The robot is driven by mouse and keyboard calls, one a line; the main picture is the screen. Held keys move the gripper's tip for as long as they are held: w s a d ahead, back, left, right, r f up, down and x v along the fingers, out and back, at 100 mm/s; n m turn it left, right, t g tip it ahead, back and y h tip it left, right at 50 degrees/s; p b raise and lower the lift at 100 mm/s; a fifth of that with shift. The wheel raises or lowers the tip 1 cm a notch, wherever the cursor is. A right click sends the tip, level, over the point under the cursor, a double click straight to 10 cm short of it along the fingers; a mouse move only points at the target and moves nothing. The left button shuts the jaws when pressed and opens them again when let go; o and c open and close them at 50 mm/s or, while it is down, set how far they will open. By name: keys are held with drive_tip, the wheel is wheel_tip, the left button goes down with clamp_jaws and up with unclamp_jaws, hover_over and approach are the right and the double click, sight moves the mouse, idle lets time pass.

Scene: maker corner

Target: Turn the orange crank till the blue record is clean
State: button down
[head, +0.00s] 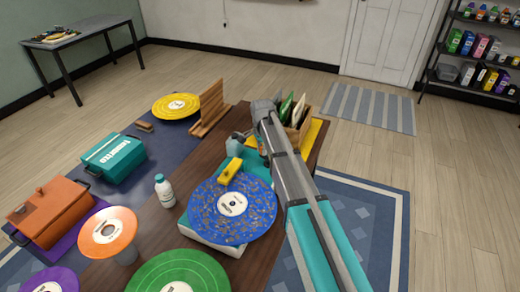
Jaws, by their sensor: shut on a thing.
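The blue record (233,212) lies flat on a white-based machine (215,241) with a teal top, on the brown table. Brownish specks cover much of its blue surface around the white label. A yellow block-like piece (229,171) rests over the record's far edge. My arm comes in from the lower right and reaches past the machine's far right corner. My gripper (263,139) is mostly hidden beside my arm, at a small orange part, the crank (261,146). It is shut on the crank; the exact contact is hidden.
A grey-blue jug (235,145) and a white bottle (165,190) stand close to the machine. Green (179,275), orange (107,232) and yellow (176,106) records lie around. A wooden rack (210,108) and a crate of sleeves (299,132) stand at the back.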

drive_tip(key=c, duration=0.5)
unclamp_jaws()
drive_tip(key=shift+w+a, duration=0.1)
drive_tip(key=shift+a, duration=0.05)
drive_tip(key=shift+c, duration=0.2)
drive_tip(key=shift+r, duration=0.15)
